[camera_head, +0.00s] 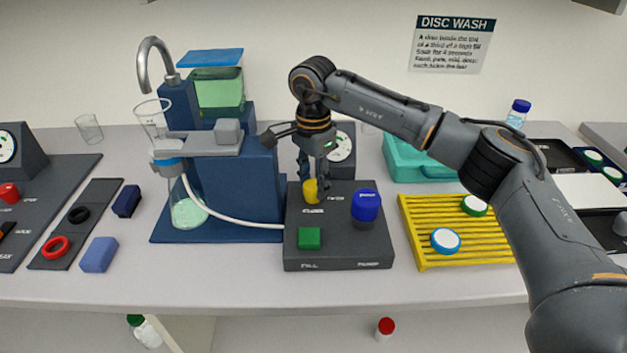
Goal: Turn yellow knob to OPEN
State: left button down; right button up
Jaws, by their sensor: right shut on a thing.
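The yellow knob (311,191) stands on top of the dark grey control box (338,240), near its back left. A label by the knob reads like "CLOSE"; other lettering near it is too small to read surely. My right gripper (314,180) points down over the box from the right arm and is shut on the yellow knob. The fingers hide part of the knob, and its exact turn cannot be told. My left gripper is not in view.
A blue knob (366,204) and a green button (309,238) sit on the same box, close to my gripper. A white hose (230,217) runs from the blue rig (255,185) to the box. A yellow rack (440,262) with capped discs stands at right.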

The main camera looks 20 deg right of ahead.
aim_at(313, 184)
jog(key=o, duration=1.1)
jog(key=shift+o, duration=0.2)
jog(key=shift+r, duration=0.3)
notch_tip(313, 184, up, 11)
jog(key=shift+r, duration=0.2)
